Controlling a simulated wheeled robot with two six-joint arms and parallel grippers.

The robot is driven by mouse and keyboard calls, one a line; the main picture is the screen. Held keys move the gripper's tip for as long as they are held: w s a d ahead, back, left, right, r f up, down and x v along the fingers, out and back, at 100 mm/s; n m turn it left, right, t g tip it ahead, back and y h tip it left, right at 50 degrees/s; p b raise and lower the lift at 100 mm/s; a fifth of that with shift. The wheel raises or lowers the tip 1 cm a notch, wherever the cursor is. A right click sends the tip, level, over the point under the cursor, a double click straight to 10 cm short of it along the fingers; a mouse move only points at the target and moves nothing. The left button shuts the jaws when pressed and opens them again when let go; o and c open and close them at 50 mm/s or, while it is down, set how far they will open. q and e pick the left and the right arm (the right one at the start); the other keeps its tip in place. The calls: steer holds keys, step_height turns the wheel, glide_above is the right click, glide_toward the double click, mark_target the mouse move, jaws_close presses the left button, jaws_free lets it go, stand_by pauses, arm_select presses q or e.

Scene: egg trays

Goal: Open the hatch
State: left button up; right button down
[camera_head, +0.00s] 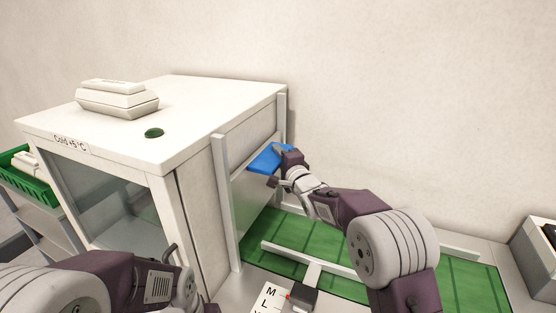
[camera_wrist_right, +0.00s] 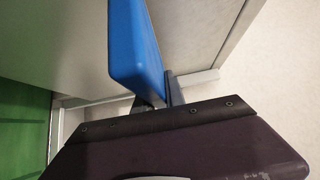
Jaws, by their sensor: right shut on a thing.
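The hatch (camera_head: 247,180) is a pale panel between two upright grey rails on the right side of the white cold box (camera_head: 190,120). A blue handle (camera_head: 267,158) sticks out from it, and it also shows in the right wrist view (camera_wrist_right: 137,50). My right gripper (camera_head: 277,166) is at the handle and shut on its edge; in the right wrist view its fingers (camera_wrist_right: 160,98) meet the blue piece. How far the hatch is raised is hard to tell. My left arm shows at the lower left, but its fingertips are hard to make out.
A green mat (camera_head: 330,240) with a grey bar (camera_head: 310,258) lies right of the box. An egg carton (camera_head: 117,98) sits on the box top. A green crate (camera_head: 30,180) stands at the far left, and a sign with letters (camera_head: 268,298) is in front.

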step_height(320, 180, up, 6)
steer(key=p, duration=0.3)
steer(key=shift+r, duration=0.25)
arm_select(q)
step_height(320, 180, up, 5)
steer(key=shift+f, duration=0.1)
arm_select(e)
steer(key=c, duration=1.4)
jaws_free()
steer(key=shift+f, duration=0.1)
